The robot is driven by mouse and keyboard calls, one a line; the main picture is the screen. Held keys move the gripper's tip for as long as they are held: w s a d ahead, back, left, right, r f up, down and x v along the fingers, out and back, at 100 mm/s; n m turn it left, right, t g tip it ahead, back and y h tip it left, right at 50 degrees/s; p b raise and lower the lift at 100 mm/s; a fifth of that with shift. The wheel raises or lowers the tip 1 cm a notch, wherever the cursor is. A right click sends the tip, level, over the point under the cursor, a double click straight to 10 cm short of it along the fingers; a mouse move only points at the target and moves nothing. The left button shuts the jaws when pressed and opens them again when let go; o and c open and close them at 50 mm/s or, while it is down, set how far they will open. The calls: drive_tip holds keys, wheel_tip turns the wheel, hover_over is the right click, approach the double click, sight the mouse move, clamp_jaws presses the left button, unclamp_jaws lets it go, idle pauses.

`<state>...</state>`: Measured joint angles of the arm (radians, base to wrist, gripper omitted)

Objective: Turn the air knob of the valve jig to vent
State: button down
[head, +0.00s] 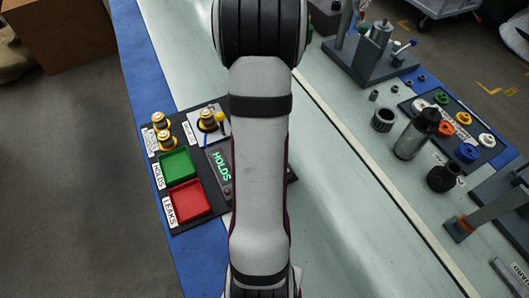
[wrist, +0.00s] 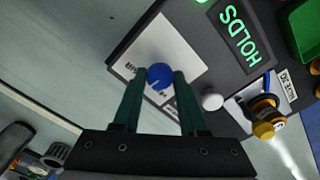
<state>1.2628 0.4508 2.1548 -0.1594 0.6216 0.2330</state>
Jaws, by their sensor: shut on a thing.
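The valve jig shows as a dark panel (head: 222,185) with a lit green HOLDS display, partly hidden behind my arm in the head view. In the wrist view the HOLDS display (wrist: 238,33) is at the top right. The blue round air knob (wrist: 159,77) sits on a white labelled plate (wrist: 181,47) of the jig. My gripper (wrist: 160,75) is shut on the blue knob, with one green finger on each side of it. The plate's lettering is partly covered, so I cannot read the knob's setting. The knob and fingertips are hidden in the head view.
A brass-and-yellow part (head: 207,119) stands at the jig, and two similar parts (head: 162,130) stand left of it. A green tray (head: 176,167) and a red tray (head: 188,201) lie below. A pale round knob (wrist: 212,101) is close to the right finger.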

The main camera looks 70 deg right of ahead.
drive_tip(key=n, duration=0.5)
drive_tip(key=shift+n, duration=2.4)
drive_tip(key=shift+c, duration=2.2)
unclamp_jaws()
wheel_tip(320, 180, up, 16)
